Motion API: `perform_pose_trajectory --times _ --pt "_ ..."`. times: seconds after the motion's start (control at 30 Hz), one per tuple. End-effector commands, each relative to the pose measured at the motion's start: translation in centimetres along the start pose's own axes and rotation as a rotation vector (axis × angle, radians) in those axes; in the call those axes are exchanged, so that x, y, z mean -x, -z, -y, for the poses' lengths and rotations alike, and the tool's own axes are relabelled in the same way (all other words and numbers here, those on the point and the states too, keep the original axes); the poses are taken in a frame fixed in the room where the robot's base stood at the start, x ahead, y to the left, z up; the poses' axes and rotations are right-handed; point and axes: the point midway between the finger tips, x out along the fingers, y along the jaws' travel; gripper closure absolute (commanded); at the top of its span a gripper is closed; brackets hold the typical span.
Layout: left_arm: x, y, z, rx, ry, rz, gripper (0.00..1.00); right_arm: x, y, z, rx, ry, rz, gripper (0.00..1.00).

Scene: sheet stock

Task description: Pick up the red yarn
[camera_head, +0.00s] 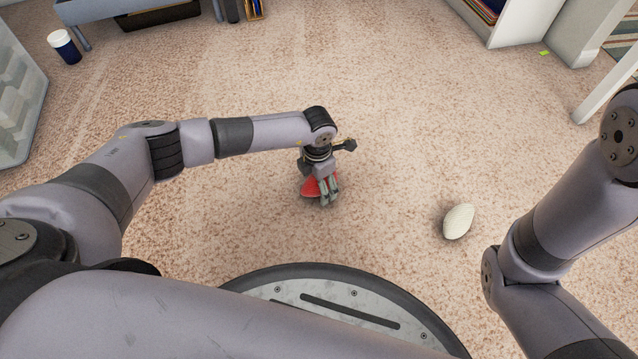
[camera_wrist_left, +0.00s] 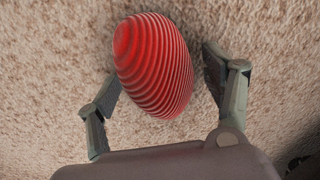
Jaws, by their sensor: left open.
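The red yarn (camera_wrist_left: 153,65) is an oval, ridged ball on the carpet. In the left wrist view it lies between and a little beyond the fingers of my left gripper (camera_wrist_left: 158,88), which is open. My right gripper is out of view; only part of that arm shows at the right.
A cream ball of yarn (camera_head: 458,221) lies on the carpet to the right. A clear bin (camera_head: 18,95) is at the left edge. A white cabinet (camera_head: 519,22) stands at the back right. The middle carpet is clear.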

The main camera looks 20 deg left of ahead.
Motion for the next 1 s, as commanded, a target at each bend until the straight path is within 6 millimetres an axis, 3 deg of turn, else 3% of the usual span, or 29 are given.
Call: perform_pose_trajectory --times 0.07,0.83,1.0 --pt "0.07 -0.02 0.01 0.000 0.000 0.000 0.27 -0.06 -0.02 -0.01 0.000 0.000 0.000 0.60" --pt "0.06 -0.01 0.01 0.000 0.000 0.000 0.78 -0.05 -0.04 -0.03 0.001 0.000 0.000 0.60" --pt "0.07 -0.02 0.00 0.000 0.000 0.000 0.78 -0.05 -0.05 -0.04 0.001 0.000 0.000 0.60"
